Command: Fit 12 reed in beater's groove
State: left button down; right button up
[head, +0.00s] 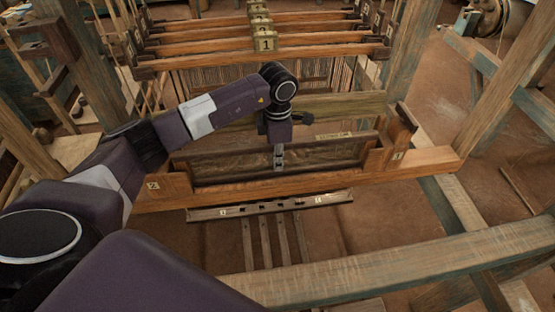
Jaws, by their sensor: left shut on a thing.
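The reed (322,156), a long dark framed panel with a fine brown mesh, stands about upright in the middle of the head view. My left gripper (279,164) comes down from above at the middle of its length and is shut on it. The beater (425,161) is an orange-brown wooden beam with end blocks and number tags, running along the reed's lower edge. The reed is between the beater's end blocks. I cannot tell whether its lower edge is seated in the groove, as the groove is hidden. My right gripper is not in view.
Behind are a pale wooden beam (365,105) and several numbered heddle bars (325,42). A dark slotted bar (327,200) lies in front and below, above several slats (283,240). A thick front beam (400,264) and posts at both sides bound the space.

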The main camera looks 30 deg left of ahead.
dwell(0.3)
pick_arm(q)
jog(key=c, duration=2)
grip_release()
jog(key=shift+r, duration=0.1)
notch_tip(320, 180, up, 12)
jog(key=shift+r+p, duration=2.05)
jog(key=shift+r, duration=1.4)
